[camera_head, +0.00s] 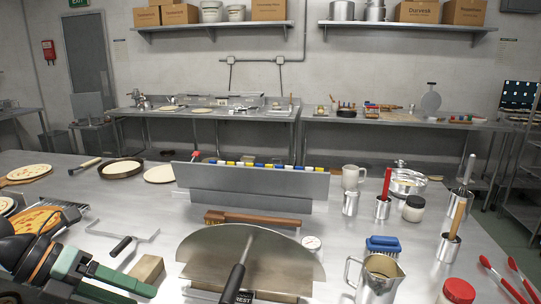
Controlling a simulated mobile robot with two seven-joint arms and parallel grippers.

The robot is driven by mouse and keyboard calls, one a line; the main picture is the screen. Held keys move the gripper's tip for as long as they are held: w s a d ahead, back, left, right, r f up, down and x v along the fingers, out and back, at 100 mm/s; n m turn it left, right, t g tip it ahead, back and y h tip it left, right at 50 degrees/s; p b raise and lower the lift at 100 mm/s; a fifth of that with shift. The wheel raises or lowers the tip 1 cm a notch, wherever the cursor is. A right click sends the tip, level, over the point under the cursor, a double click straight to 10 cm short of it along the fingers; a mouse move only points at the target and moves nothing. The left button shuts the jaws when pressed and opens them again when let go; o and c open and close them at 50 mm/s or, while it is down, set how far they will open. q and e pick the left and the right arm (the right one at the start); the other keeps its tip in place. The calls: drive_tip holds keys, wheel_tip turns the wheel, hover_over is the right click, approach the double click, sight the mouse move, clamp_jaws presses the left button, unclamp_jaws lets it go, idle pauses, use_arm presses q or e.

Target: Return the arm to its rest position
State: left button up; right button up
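My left gripper (140,291), black with green fingers, reaches in at the lower left, low over the steel table. Its fingers run to the right, partly cut off by the bottom edge, and I cannot tell whether they are open or shut. A tan block (147,268) lies just beyond the fingers, and I see nothing clearly held. My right arm and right gripper are not in view.
A large metal peel (215,247) with a black handle lies at the front centre. Near my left arm are a pizza (35,218) and a black-handled scraper (122,245). A steel pitcher (376,280) and red-lidded jar (457,291) stand at right.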

use_arm(q)
drive_tip(key=w+d+n+t+h, duration=0.2)
drive_tip(key=d+n+h, duration=0.2)
drive_tip(key=d+h, duration=0.35)
drive_tip(key=w+a+f+n+t+y+p, duration=0.1)
drive_tip(key=w+f+n+t+y+p, duration=0.3)
drive_tip(key=f+n+t, duration=0.75)
drive_tip(key=s+a+f+n+g+y+b, duration=0.1)
drive_tip(key=s+f+n+g+y, duration=0.15)
drive_tip(key=f+n+y, duration=0.35)
drive_tip(key=s+f+n+g+y, duration=0.1)
drive_tip(key=s+f+n+y, duration=0.25)
drive_tip(key=f+n, duration=0.45)
drive_tip(key=s+d+f+n+g, duration=0.4)
drive_tip(key=s+f+g, duration=0.1)
drive_tip(key=s+f, duration=0.5)
drive_tip(key=shift+s+y, duration=0.3)
drive_tip(key=shift+s, duration=0.4)
